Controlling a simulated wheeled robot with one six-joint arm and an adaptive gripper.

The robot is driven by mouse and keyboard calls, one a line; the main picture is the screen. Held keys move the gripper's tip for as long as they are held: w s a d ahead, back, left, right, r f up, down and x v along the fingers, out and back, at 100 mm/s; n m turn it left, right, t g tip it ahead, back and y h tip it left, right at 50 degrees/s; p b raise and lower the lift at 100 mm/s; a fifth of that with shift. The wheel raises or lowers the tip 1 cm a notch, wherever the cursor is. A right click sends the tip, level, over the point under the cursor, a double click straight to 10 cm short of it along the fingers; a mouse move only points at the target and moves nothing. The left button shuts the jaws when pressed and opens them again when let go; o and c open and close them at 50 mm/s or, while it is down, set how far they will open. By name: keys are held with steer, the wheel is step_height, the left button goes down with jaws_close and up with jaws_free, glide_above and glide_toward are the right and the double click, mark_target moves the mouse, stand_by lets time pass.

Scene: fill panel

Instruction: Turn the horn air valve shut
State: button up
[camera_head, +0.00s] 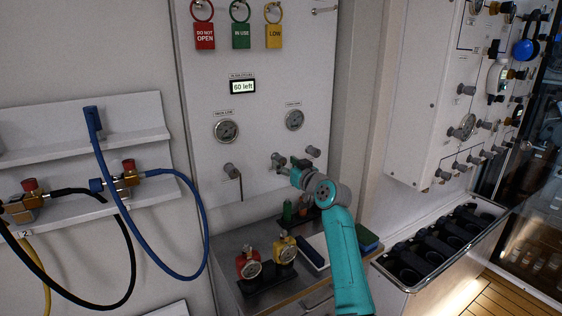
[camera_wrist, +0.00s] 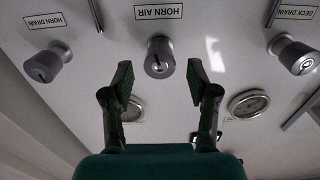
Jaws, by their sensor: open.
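The horn air valve (camera_wrist: 160,58) is a grey round knob on the white panel, under an upside-down HORN AIR label (camera_wrist: 158,12) in the wrist view. In the head view the knob (camera_head: 277,159) shows just left of my gripper (camera_head: 289,168). In the wrist view my gripper (camera_wrist: 158,88) is open, its two dark fingers apart on either side of the knob's line. The knob appears beyond the fingertips, with a gap on both sides; I cannot tell whether they touch it.
A horn drain knob (camera_wrist: 47,62) and a deck drain knob (camera_wrist: 293,54) flank the valve in the wrist view. Gauges (camera_head: 226,131) sit above in the head view. Red (camera_head: 249,265) and yellow (camera_head: 284,250) gauged fittings stand on the counter below.

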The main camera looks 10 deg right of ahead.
mark_target(283, 161)
steer(key=shift+x, duration=1.65)
jaws_close()
